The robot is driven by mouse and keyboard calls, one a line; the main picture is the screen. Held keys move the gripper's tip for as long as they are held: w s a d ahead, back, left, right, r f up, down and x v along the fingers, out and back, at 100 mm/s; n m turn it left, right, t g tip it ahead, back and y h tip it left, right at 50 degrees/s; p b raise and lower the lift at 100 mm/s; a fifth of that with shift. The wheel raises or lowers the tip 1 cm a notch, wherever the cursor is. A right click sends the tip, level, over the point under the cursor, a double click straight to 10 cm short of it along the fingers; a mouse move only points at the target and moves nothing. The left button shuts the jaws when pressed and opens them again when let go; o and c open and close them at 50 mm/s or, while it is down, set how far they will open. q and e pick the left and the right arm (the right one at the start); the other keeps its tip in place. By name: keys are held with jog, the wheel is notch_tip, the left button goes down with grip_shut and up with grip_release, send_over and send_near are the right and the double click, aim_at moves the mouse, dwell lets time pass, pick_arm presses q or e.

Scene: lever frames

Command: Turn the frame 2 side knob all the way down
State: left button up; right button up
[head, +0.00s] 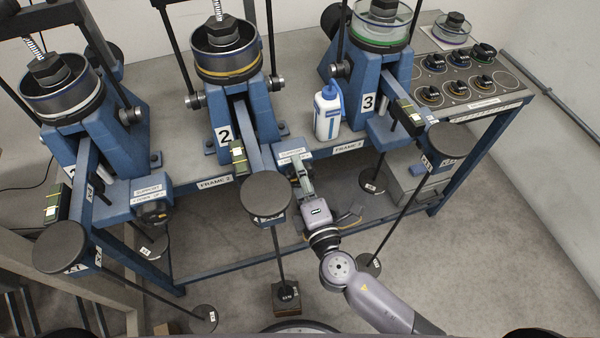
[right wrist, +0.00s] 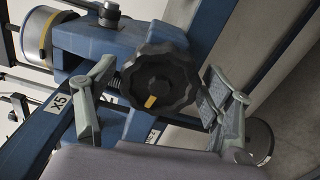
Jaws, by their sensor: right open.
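Frame 2 (head: 262,112) is the blue middle frame with a "2" plate. Its black, lobed side knob (right wrist: 158,75) has a yellow mark on its face, towards the bottom in the right wrist view. My right gripper (head: 301,172) is beside frame 2's support block and hides the knob in the head view. In the right wrist view the gripper (right wrist: 158,105) is open, with one finger on each side of the knob in the picture. I cannot tell whether either finger touches it. My left gripper is not in view.
Frame 2's lever ends in a round dark pan (head: 266,194) just left of my right gripper, with a hanging rod below. A white bottle (head: 327,115) stands on the bench between frames 2 and 3. Frame 1 (head: 110,110) is at the left, frame 3 (head: 372,85) at the right.

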jog(key=b+v, duration=0.1)
jog(key=v, duration=0.5)
jog(key=shift+b, duration=0.3)
jog(key=shift+w, duration=0.1)
